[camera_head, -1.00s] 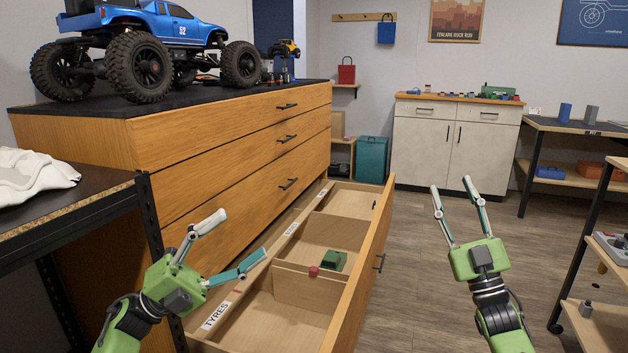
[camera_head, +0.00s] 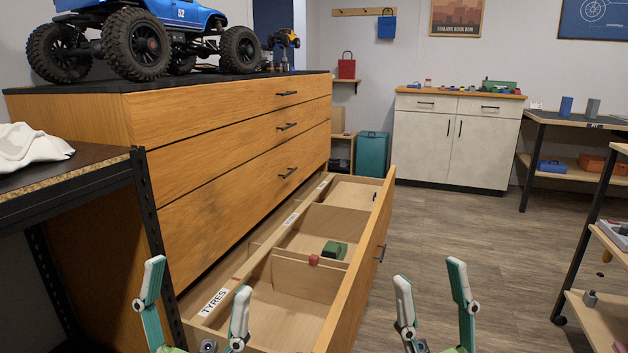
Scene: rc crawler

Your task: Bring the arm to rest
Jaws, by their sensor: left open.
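My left gripper (camera_head: 195,305) is at the bottom of the head view, in front of the near end of the open bottom drawer. Its two fingers point up and stand wide apart with nothing between them. My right gripper (camera_head: 432,300) is at the bottom, right of the drawer front and over the floor. Its fingers also point up, apart and empty. Most of both arms is below the picture edge. The open drawer (camera_head: 360,270) has a compartment labelled TYRES (camera_head: 214,302) and holds a green block (camera_head: 335,249) and a small red piece (camera_head: 314,260).
The wooden drawer cabinet (camera_head: 230,135) carries a blue truck (camera_head: 150,35). A dark table (camera_head: 60,188) with a white cloth (camera_head: 28,147) is at left. A shelf unit (camera_head: 600,325) stands at right. The floor (camera_head: 450,235) between drawer and shelf is clear.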

